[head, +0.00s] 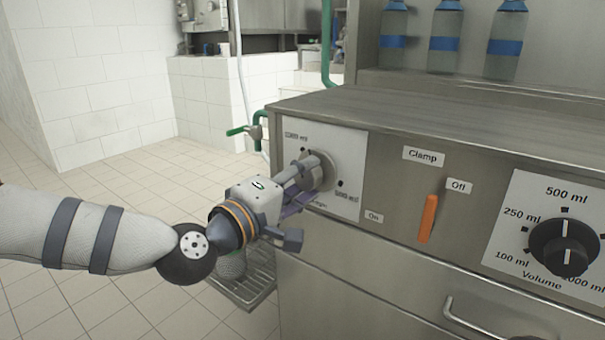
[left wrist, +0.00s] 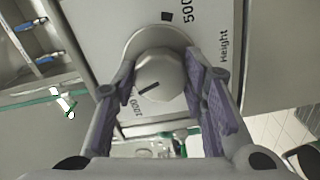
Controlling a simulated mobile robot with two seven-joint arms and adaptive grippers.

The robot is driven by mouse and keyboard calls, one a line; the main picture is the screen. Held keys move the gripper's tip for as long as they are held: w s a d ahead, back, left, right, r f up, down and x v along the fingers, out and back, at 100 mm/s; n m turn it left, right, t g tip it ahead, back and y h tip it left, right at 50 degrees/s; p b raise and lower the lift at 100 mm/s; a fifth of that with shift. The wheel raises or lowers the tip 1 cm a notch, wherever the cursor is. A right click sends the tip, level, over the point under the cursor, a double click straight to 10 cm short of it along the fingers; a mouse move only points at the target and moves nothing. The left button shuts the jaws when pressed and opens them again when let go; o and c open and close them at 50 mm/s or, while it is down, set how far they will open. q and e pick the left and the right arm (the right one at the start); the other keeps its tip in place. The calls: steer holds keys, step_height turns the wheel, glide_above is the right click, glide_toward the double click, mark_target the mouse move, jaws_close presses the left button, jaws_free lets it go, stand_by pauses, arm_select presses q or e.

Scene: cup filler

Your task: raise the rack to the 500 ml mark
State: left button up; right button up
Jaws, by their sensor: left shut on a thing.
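The grey Height knob (left wrist: 160,75) sits on a white plate (head: 350,155) at the left of the steel machine front. My left gripper (left wrist: 165,95) is shut on the knob, with a purple-padded finger on each side. In the left wrist view the knob's dark line points down-left, toward the 1000 label (left wrist: 137,110) and away from the 500 mark (left wrist: 167,17). In the head view the gripper partly hides the knob.
To the right are the orange Clamp lever (head: 428,218) and the black Volume knob (head: 563,246). A drawer handle (head: 480,320) juts out below. Bottles with blue bands (head: 445,40) stand on the shelf behind. The tiled floor at left is clear.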

arm_select(q)
steer(key=m+p, duration=0.1)
steer(key=m, duration=0.2)
steer(key=shift+r+m+p, duration=0.1)
steer(key=shift+m+p, duration=0.2)
steer(key=m+p, duration=0.1)
steer(key=m, duration=0.2)
steer(key=shift+m+p, duration=0.35)
steer(key=shift+m, duration=0.05)
steer(key=m+p, duration=0.1)
steer(key=m, duration=0.2)
steer(key=shift+m+p, duration=0.3)
steer(key=shift+p, duration=0.05)
steer(key=m+p, duration=0.1)
steer(key=m, duration=0.2)
steer(key=shift+m+p, duration=0.3)
steer(key=m+p, duration=0.2)
steer(key=m, duration=0.4)
steer(key=shift+a+m+p, duration=0.1)
steer(key=shift+m+p, duration=0.75)
steer(key=shift+m, duration=1.75)
arm_select(e)
steer(key=w+r+t, duration=0.2)
steer(key=w+r, duration=0.4)
steer(key=r, duration=0.4)
steer(key=shift+w, duration=0.35)
